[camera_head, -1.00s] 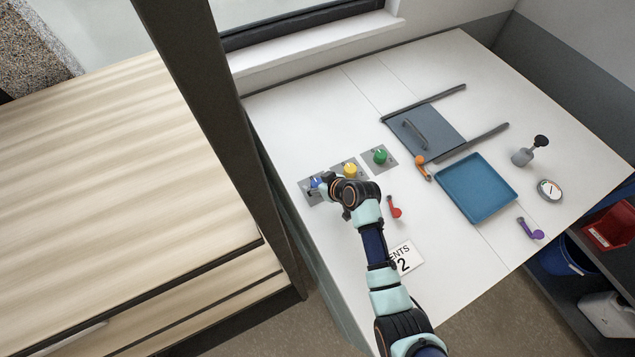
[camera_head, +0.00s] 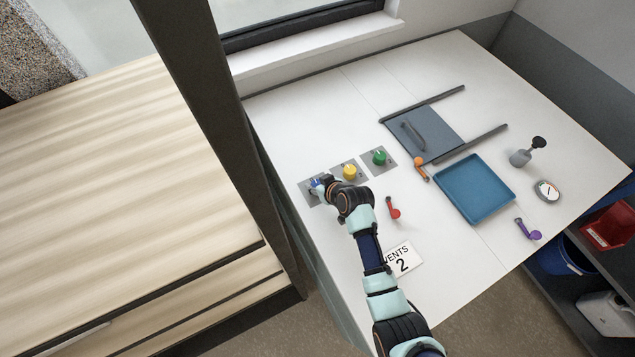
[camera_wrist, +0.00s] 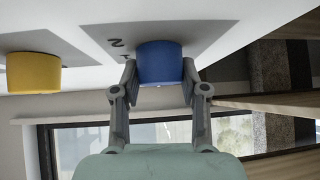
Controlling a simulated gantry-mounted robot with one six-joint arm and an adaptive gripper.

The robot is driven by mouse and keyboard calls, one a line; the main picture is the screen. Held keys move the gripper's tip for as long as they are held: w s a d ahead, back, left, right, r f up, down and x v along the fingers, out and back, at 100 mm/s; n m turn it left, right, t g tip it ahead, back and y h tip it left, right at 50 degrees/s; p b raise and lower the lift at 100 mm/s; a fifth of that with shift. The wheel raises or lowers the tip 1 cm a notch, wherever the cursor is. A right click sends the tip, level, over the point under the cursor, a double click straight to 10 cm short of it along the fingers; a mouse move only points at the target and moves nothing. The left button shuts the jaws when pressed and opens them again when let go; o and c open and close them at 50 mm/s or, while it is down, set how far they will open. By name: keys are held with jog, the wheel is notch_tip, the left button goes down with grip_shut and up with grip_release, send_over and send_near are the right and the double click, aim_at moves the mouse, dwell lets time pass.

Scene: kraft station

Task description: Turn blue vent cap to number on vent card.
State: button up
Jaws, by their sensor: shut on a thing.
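The blue vent cap (camera_wrist: 160,62) stands on its grey plate, and my gripper (camera_wrist: 159,82) is shut on it, one finger on each side. In the head view the blue cap (camera_head: 315,183) is mostly hidden behind my gripper (camera_head: 322,189). A number 2 and part of another mark show on the plate beside the cap in the wrist view. The cap's pointer cannot be made out. The white vent card (camera_head: 403,260) lies on the table right of my arm and reads "VENTS" with a large 2; its left edge is partly covered by my arm.
A yellow cap (camera_head: 350,171) and a green cap (camera_head: 379,157) stand on plates in a row beside the blue one. A red handle (camera_head: 393,209) lies near my arm. A blue tray (camera_head: 489,201) and a grey sliding panel (camera_head: 441,127) are farther right.

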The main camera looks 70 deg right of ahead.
jog(key=shift+a+r+m+g+h+p, duration=0.15)
jog(key=shift+m+g+h+p, duration=0.55)
jog(key=shift+m, duration=0.5)
jog(key=m, duration=0.1)
jog(key=m+g+h, duration=0.1)
jog(key=shift+w+f+m+g, duration=0.1)
jog(key=shift+f+m+g, duration=0.1)
jog(key=shift+m+g, duration=0.1)
jog(key=m+g+h+b, duration=0.1)
jog(key=m+g+b, duration=0.1)
jog(key=m+b, duration=0.1)
jog(key=shift+f, duration=0.1)
jog(key=shift+m+g+h+b, duration=0.3)
jog(key=shift+m+g+b, duration=0.7)
jog(key=shift+m, duration=0.2)
jog(key=o, duration=1.1)
jog(key=shift+o, duration=0.2)
jog(key=shift+r, duration=0.2)
